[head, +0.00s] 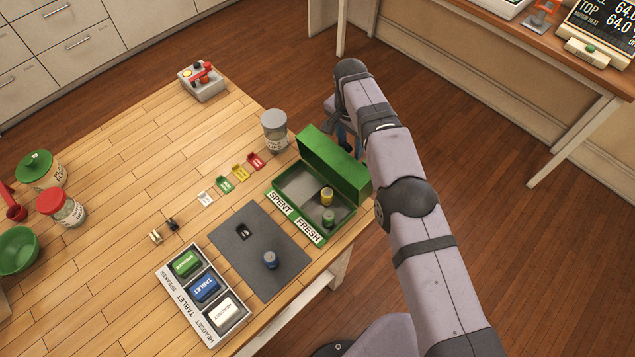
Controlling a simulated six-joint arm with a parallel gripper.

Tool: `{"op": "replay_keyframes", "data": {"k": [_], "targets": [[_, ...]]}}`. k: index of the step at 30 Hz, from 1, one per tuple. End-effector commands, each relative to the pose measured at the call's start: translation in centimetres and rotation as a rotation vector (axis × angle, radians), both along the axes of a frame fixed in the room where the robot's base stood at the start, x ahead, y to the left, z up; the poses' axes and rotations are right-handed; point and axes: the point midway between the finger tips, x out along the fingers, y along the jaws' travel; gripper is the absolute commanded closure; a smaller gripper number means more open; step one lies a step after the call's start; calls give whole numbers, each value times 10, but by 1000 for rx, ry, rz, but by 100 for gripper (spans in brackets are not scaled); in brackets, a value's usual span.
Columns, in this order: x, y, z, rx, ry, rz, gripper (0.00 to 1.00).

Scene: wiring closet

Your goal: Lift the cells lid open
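The green cells box (301,218) sits near the table's right edge, with SPENT and FRESH labels on its front. Its green lid (335,165) is raised, standing open along the far side, so the grey inside shows. A yellow cell (327,197) and a green cell (329,218) stand upright inside, toward the right. My gripper (343,127) is beyond the lid, past the table edge, and mostly hidden by my arm. I see no contact with the lid.
A labelled tray (207,334) holds several devices at the front. A grey-lidded jar (274,130) stands beyond the box, beside several coloured tags. The far middle of the table is clear.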

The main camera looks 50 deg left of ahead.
Motion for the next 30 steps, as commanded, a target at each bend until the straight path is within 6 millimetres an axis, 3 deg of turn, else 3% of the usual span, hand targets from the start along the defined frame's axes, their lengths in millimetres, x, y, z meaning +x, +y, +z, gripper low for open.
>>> {"op": "replay_keyframes", "data": {"k": [10, 30], "targets": [[0, 2, 7, 8, -4, 0, 62], [-6, 3, 63, 9, -5, 0, 62]]}}
